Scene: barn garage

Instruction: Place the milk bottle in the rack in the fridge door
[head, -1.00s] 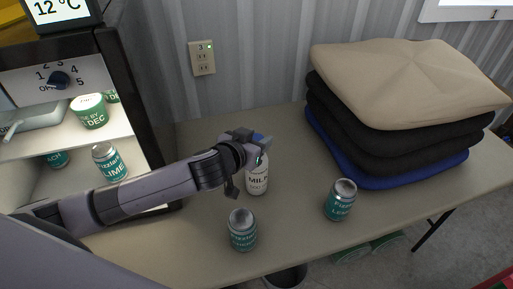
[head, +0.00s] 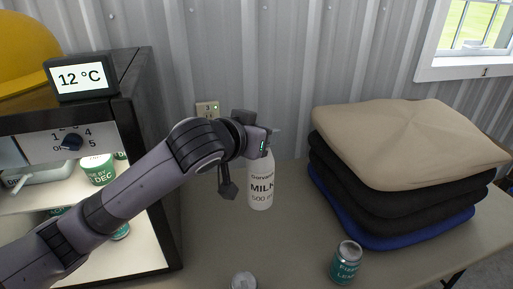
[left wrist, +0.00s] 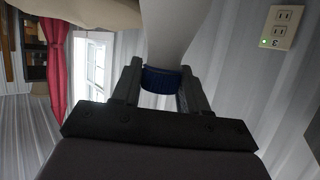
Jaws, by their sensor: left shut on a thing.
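In the left wrist view the bottle's white neck (left wrist: 178,35) and blue cap (left wrist: 160,80) sit between the fingers of my left gripper (left wrist: 157,88). The fridge (head: 150,150) stands open at the left with its lit inside showing, partly hidden by my left arm. The fridge door and its rack are not in view. My right gripper is not in view.
Two cans stand on the table (head: 215,250): one at the front right (head: 346,262), one at the bottom edge (head: 243,281). A tub (head: 97,169) and another can are in the fridge.

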